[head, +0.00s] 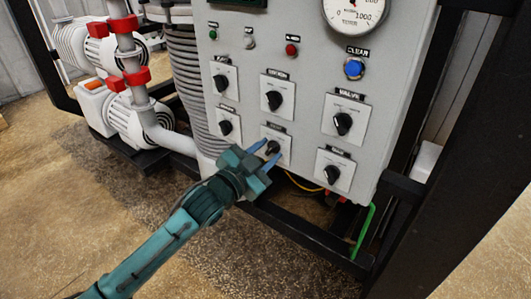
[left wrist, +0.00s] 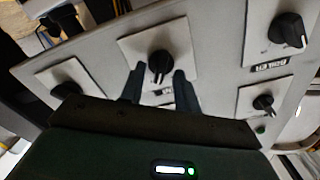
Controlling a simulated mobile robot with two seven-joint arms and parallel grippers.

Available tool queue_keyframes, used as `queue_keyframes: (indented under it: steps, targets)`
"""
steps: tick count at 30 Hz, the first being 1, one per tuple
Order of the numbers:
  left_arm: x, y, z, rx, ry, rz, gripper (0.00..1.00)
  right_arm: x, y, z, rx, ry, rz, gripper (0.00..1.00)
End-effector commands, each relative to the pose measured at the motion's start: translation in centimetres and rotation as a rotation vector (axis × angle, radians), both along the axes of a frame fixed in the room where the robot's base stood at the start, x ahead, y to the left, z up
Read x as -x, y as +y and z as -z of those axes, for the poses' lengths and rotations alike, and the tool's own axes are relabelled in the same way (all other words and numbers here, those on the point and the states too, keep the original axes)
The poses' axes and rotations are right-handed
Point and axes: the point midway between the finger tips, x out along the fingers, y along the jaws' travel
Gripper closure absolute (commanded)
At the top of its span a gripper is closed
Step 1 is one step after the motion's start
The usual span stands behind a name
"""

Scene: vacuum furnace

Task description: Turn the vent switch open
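The grey control panel (head: 310,45) carries several black rotary switches on white plates. The labels are mostly too blurred to read, so I cannot confirm which is the vent switch. My left gripper (head: 266,153) is at the lower middle switch (head: 274,147), partly covering its plate. In the left wrist view this switch (left wrist: 160,64) shows between the two finger tips (left wrist: 159,74). The fingers are apart, one on each side of the knob, with gaps visible; contact cannot be told. The knob's pointer looks roughly in line with the fingers. My right gripper is not in view.
Neighbouring switches are close: one lower right (head: 332,173), one above (head: 274,99), one left (head: 226,127). A blue button (head: 354,68) and a gauge (head: 354,10) are higher up. A black frame bar (head: 300,232) runs below the panel. Open floor lies in front.

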Motion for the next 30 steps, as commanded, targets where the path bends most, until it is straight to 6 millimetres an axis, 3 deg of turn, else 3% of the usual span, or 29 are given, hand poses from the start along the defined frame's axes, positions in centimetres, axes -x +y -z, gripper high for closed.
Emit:
queue_keyframes:
  steps: [10, 24, 30]
  targets:
    - [1.1, 0.9, 0.2, 0.000, 0.002, -0.001, 0.68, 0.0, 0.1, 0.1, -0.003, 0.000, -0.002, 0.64]
    - [9.0, 6.5, 0.2, -0.002, 0.002, 0.001, 0.68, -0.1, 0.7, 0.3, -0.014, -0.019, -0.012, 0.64]
    - [10.5, 7.6, 0.1, 0.000, 0.002, 0.000, 0.68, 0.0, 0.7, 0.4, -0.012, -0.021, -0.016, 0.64]
